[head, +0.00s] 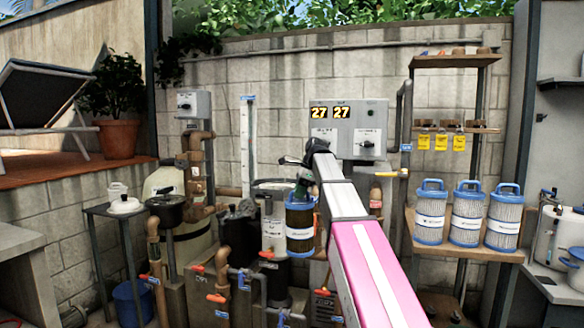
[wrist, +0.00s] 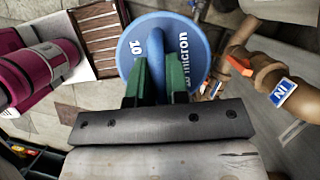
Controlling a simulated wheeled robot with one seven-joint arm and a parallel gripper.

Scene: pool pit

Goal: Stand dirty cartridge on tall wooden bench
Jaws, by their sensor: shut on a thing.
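My gripper (head: 303,182) is shut on the handle of the dirty cartridge (head: 300,222), which has blue end caps, a brown body and a white label. It hangs roughly upright in front of the pipes and tanks. In the wrist view the green fingers of my gripper (wrist: 160,82) close on the blue top cap (wrist: 190,50), which reads "10 micron". No bench is clearly identifiable as the tall wooden one; a greyish bench top (head: 22,238) shows partly at the lower left edge.
Several pipes and valves (head: 222,270) crowd the area below and left of the cartridge. A wooden rack (head: 490,250) at right holds three pale cartridges (head: 467,215). A small side table (head: 100,210) with white items stands at left. A control box (head: 348,128) hangs on the wall.

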